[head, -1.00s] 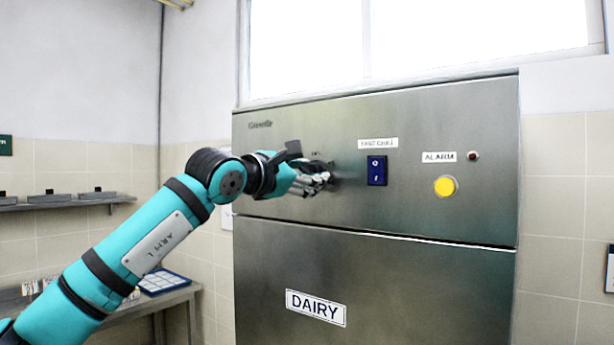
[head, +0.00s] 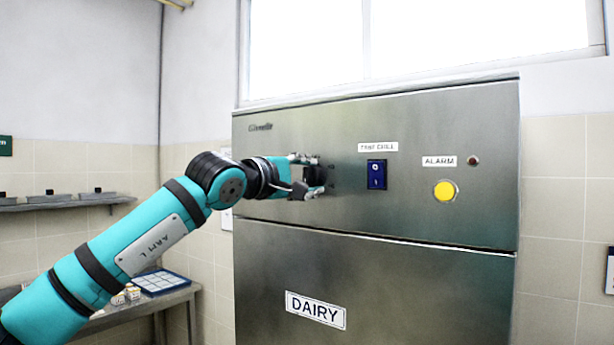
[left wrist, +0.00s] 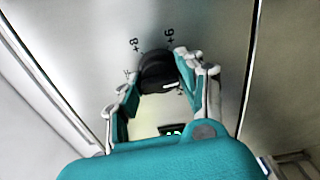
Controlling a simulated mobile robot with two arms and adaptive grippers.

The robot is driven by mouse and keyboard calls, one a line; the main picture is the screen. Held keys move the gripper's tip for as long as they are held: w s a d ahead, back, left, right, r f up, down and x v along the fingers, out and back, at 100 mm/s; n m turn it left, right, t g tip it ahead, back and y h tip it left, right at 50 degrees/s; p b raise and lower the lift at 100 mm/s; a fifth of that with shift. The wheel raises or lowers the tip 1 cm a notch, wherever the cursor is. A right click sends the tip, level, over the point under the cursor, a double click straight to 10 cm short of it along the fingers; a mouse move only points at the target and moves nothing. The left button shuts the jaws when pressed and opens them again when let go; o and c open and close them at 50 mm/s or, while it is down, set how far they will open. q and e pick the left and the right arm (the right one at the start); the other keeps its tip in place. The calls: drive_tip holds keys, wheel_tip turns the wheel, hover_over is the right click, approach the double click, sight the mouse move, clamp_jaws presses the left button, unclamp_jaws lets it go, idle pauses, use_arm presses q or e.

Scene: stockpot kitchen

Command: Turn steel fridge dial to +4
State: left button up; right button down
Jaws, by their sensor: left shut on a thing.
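The steel fridge (head: 400,275) has an upper control panel. My left gripper (head: 316,175) is at the left part of this panel, with one finger above the other. In the left wrist view a black round dial (left wrist: 157,75) sits between the fingertips of my left gripper (left wrist: 158,66), which is shut on it. A short white mark shows on the dial's lower right side. Printed numbers (left wrist: 136,45) stand around the dial, turned in this view; +8 and +6 can be made out. In the head view my fingers hide most of the dial. My right gripper is not in view.
Right of the dial are a blue rocker switch (head: 376,174), a yellow button (head: 445,190) under an ALARM label (head: 439,161), and a small dark red lamp (head: 473,160). A DAIRY label (head: 316,308) is below. A side table (head: 178,298) stands left of the fridge.

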use_arm(q)
drive_tip(key=shift+f+m, duration=0.15)
drive_tip(key=shift+m, duration=0.15)
idle(0.4)
drive_tip(key=o, duration=1.1)
drive_tip(key=shift+s, duration=0.1)
drive_tip(key=v, duration=1.2)
